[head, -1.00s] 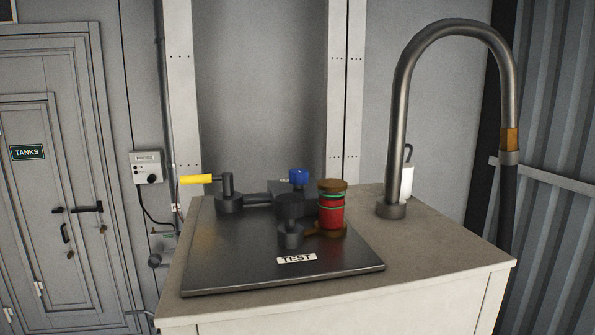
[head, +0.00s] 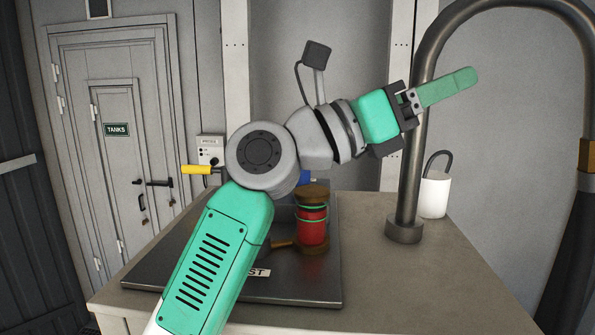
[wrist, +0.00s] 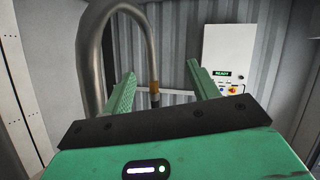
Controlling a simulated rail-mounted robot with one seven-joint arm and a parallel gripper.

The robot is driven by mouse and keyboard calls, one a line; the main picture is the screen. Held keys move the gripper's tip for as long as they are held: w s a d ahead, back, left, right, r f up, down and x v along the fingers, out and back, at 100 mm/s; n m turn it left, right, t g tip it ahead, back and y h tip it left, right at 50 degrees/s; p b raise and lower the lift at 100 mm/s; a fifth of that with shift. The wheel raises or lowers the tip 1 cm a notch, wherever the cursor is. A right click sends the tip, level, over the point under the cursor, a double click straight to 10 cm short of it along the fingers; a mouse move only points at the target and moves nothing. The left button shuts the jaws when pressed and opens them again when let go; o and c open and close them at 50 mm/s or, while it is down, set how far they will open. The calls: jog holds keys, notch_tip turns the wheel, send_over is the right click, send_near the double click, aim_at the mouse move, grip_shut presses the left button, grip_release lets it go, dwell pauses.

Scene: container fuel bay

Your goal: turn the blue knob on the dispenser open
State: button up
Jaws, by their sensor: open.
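The blue knob (head: 305,177) shows only as a small patch behind my arm in the head view, on the dispenser at the back of the dark plate (head: 322,291). My arm hides most of the dispenser. My gripper (head: 470,84) is up and to the right of the knob, clear of it, and points right across the curved metal pipe. In the wrist view my gripper (wrist: 160,85) has its two green fingers apart with nothing between them. The knob is not in the wrist view.
A red cylinder with brown ends (head: 312,226) stands on the plate. The thick curved pipe (head: 411,180) rises from the counter (head: 385,270) close to my gripper. A yellow handle (head: 196,169) sticks out left. A white wall panel (wrist: 228,55) reads READY.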

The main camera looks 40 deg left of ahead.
jog(key=s+a+f+n+g+y, duration=0.1)
jog(key=a+f+y, duration=0.3)
jog(key=a, duration=0.4)
jog(key=a+f+n+g+y, duration=0.1)
jog(key=a+f+y, duration=0.3)
jog(key=a, duration=0.5)
jog(key=s+a+f+n+g+y+b, duration=0.1)
jog(key=a+f+y, duration=0.3)
jog(key=a, duration=0.4)
jog(key=shift+s+a+f+g, duration=0.25)
jog(key=shift+s+f+g, duration=0.05)
jog(key=shift+f+g, duration=0.4)
jog(key=p+x, duration=0.3)
jog(key=x, duration=0.4)
jog(key=shift+w+d+r, duration=0.1)
jog(key=shift+w+r, duration=0.05)
jog(key=shift+w, duration=0.05)
jog(key=shift+w+f, duration=0.2)
jog(key=shift+c, duration=0.3)
jog(key=c, duration=0.9)
jog(key=shift+f, duration=0.15)
